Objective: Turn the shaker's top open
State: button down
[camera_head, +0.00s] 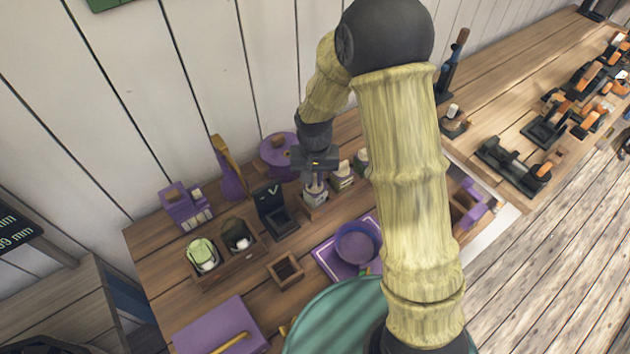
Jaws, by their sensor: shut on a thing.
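A small shaker (314,193) with a pale body and purple marking stands upright on the wooden table, toward the wall. My gripper (314,172) points down from above and is shut on the shaker's top. The gripper and its wrist hide most of that top, so I cannot tell how far it is turned. Similar small containers (342,178) stand just to the right, close to the gripper and partly behind my arm.
A black stand (275,210) is close on the left, and a purple round lidded pot (278,152) is behind. A purple bowl (358,243) on a mat is in front. A wooden box (225,268) holds two cups. A small square wooden box (286,271) is nearer. My arm hides the table's right part.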

jog(key=shift+n, duration=0.4)
jog(key=n, duration=0.2)
jog(key=shift+r+n+p, duration=0.15)
jog(key=shift+n+p, duration=0.15)
jog(key=shift+p, duration=0.1)
jog(key=shift+n, duration=0.7)
